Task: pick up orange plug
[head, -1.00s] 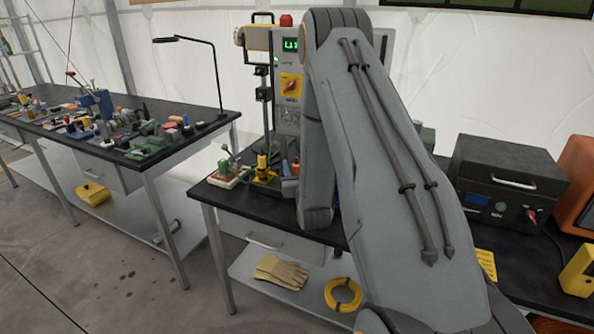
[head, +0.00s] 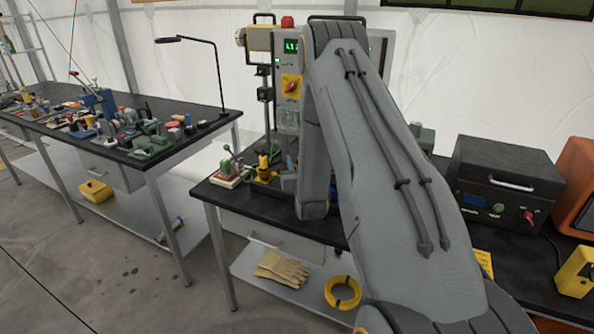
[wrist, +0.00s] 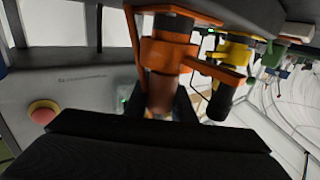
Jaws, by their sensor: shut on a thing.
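The orange plug (wrist: 166,55) is in the upper middle of the wrist view, with a copper-brown cylindrical part (wrist: 160,93) toward my gripper. My gripper (wrist: 160,108) is shut on this part, with dark fingers on either side of it. The fingertips are partly hidden by the dark gripper body at the bottom. In the head view my arm hides the gripper and the plug.
A grey machine panel with a red button (wrist: 43,111) is at left. In the head view, a black box (head: 505,185) stands right on the workbench (head: 225,197).

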